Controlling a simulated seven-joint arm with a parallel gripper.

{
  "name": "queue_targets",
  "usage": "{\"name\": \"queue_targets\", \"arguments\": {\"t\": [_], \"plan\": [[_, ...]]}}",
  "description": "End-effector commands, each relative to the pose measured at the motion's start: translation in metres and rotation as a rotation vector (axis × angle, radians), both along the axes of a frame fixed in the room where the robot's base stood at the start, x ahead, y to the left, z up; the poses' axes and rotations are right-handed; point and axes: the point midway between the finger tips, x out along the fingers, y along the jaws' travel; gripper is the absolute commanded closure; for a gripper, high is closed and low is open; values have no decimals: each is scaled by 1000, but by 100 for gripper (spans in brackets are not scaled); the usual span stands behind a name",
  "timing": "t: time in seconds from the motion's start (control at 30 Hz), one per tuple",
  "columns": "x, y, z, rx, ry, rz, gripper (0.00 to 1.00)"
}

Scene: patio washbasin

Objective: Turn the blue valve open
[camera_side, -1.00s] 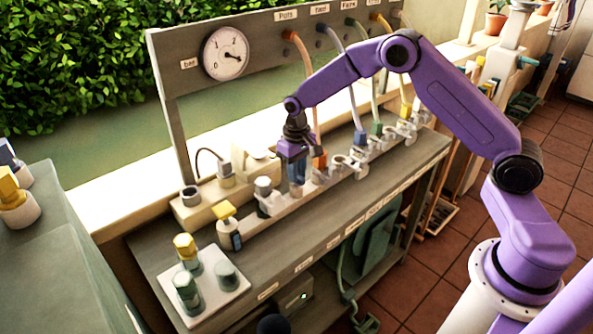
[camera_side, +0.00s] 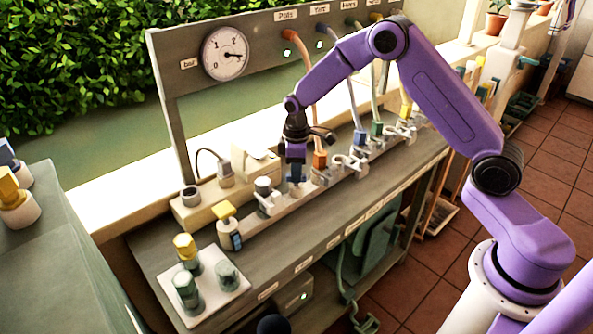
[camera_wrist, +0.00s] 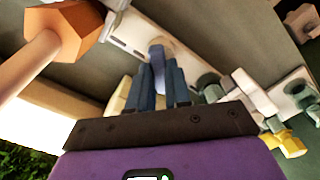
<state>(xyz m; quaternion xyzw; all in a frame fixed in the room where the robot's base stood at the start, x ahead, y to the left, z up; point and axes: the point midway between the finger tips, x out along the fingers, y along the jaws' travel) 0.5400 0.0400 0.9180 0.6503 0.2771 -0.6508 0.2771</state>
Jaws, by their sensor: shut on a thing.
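The blue valve shows in the wrist view as a pale blue-grey piece (camera_wrist: 160,58) between my fingers, in front of a white bracket. My gripper (camera_wrist: 161,82) is shut on it, with a dark finger on each side. In the side view my gripper (camera_side: 296,174) points down onto the grey rail (camera_side: 247,223) on the bench, between a grey-capped fitting (camera_side: 263,187) and an orange hose connector (camera_side: 319,160). There the fingers hide most of the valve, and I cannot tell its turn angle.
A round gauge (camera_side: 225,53) and coloured hoses are on the panel behind. The orange connector (camera_wrist: 65,30) is close at the left of the wrist view. A yellow-handled fitting (camera_side: 224,212) and a white tray (camera_side: 215,303) with several knobs are at the front left.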

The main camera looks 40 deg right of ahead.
Motion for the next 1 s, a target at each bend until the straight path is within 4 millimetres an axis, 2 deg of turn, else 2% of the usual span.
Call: {"name": "queue_targets", "arguments": {"t": [0.6,1.0], "plan": [[0,1,1,1,-2,555,100],[0,1,1,1,-2,748,100]]}}
